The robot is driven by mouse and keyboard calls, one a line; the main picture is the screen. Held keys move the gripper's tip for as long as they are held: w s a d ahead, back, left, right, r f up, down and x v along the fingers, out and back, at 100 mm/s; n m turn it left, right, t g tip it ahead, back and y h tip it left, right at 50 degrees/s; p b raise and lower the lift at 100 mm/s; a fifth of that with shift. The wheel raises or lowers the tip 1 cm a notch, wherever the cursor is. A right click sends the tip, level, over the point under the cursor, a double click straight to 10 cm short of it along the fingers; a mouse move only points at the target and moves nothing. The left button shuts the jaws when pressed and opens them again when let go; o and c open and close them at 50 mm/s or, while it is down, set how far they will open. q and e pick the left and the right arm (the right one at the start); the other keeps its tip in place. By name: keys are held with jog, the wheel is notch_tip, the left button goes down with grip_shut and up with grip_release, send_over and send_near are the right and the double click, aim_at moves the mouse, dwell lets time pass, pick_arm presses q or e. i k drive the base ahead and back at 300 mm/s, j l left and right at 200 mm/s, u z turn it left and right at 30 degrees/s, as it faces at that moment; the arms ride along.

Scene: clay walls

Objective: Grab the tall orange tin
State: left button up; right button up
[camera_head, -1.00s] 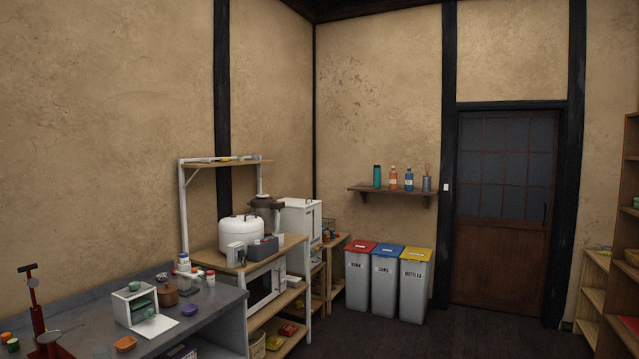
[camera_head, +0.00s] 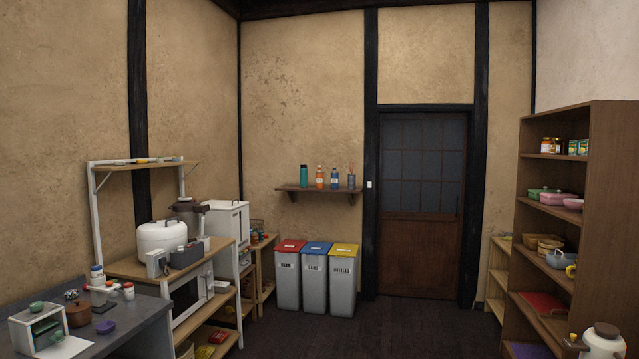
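I cannot make out a tall orange tin for certain. An orange bottle (camera_head: 320,177) stands on the wall shelf (camera_head: 318,191) between a teal bottle (camera_head: 304,176) and a blue bottle (camera_head: 335,179). Small jars (camera_head: 550,146) and small yellow-green packs or tins (camera_head: 578,147) stand on the upper shelf of the wooden bookcase (camera_head: 597,185) at right; they are too small to identify. Neither of my grippers is in view.
A grey worktop (camera_head: 137,330) with small items is at lower left. Beyond it stands a wooden kitchen rack (camera_head: 128,267) with a white cooker (camera_head: 162,238). Three bins (camera_head: 315,290) stand under the wall shelf. A wooden door (camera_head: 420,250) is behind. Dark floor (camera_head: 370,335) is clear in the middle.

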aim_at(318, 176)
jog(key=i+j+z, duration=0.25)
jog(key=i, duration=0.9)
jog(key=i+l+z, duration=0.2)
jog(key=i, duration=1.2)
jog(key=i+j, duration=0.1)
jog(key=i, duration=1.3)
jog(key=i+j+u, duration=0.1)
jog(key=i+u, duration=0.25)
jog(key=i, duration=0.3)
jog(key=i+l+u, duration=0.1)
jog(key=i+u, duration=0.25)
jog(key=i, duration=0.3)
jog(key=i+j+z, duration=0.25)
jog(key=i, duration=0.25)
jog(key=i+j+z, duration=0.25)
jog(key=i+j, duration=0.15)
jog(key=i+j+z, duration=0.4)
jog(key=j+z, duration=0.15)
jog(key=i+j+z, duration=0.15)
jog(key=j+z, duration=0.15)
jog(key=i+j+z, duration=0.15)
jog(key=j+z, duration=0.4)
jog(key=j, duration=0.2)
jog(key=i, duration=0.05)
